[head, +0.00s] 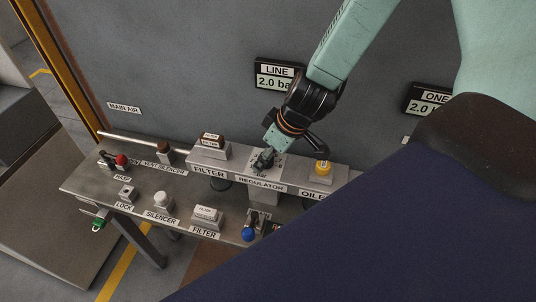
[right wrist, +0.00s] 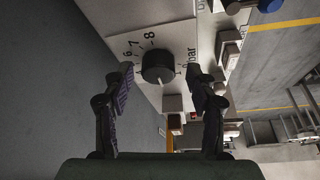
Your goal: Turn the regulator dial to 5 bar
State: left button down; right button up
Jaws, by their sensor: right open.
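The regulator dial (right wrist: 157,64) is a round black knob on a pale plate in the right wrist view. A short pale mark shows on the knob's lower edge. My right gripper (right wrist: 160,73) is open, with one finger on each side of the dial; I cannot tell whether they touch it. In the head view my right gripper (head: 266,158) points down over the block labelled REGULATOR (head: 261,185) and mostly hides the dial.
The FILTER block (head: 208,171) stands left of the regulator, and the OILER block with a yellow cap (head: 323,168) right. A grey wall rises behind.

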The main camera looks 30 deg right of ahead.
jog(key=shift+d, duration=0.1)
jog(key=shift+c, duration=1.3)
jog(key=shift+w+f, duration=0.1)
jog(key=c, duration=0.9)
